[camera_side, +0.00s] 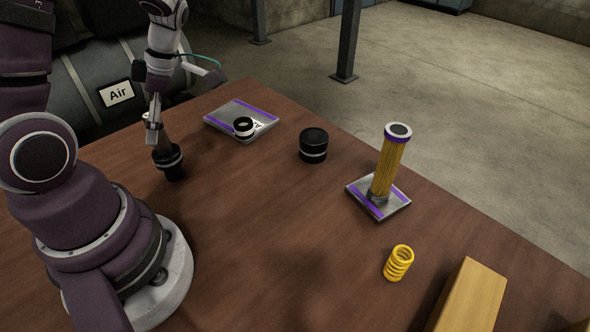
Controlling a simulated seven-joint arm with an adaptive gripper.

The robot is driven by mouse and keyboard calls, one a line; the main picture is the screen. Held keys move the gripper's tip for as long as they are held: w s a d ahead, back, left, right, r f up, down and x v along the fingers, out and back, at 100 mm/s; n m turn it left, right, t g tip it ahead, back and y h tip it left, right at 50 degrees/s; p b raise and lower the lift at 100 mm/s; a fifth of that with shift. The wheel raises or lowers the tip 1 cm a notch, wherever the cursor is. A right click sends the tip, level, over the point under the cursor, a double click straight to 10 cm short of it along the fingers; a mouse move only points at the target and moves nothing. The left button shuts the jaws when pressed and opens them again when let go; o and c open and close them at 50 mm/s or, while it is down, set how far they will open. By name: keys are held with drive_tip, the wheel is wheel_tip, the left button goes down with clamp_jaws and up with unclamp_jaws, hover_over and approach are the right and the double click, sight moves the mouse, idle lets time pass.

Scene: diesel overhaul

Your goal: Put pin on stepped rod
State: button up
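A short black-and-white round piece (244,128) is at the tray (230,114) at the back. A black cylinder with a light band (313,146) stands to the right of that tray. Which piece is the pin is unclear.
A yellow column with a purple-banded top (390,165) stands on a second tray (400,203) at the right. A yellow spring (398,263) and a wooden block (469,298) are at the front right. The middle of the table is clear.

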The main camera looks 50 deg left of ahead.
drive_tip(key=shift+r, duration=0.1)
drive_tip(key=v, duration=1.1)
drive_tip(key=d+m+t+h, duration=0.1)
drive_tip(key=d+m+t, duration=0.4)
drive_tip(key=m, duration=1)
drive_tip(key=s+d+m+t+h, duration=0.1)
drive_tip(key=d+m+t, duration=0.3)
drive_tip(key=d+m, duration=0.4)
drive_tip(key=m, duration=0.7)
drive_tip(key=shift+s+r+m+t, duration=0.15)
drive_tip(key=shift+r+m+t, duration=0.15)
drive_tip(key=shift+t, duration=0.1)
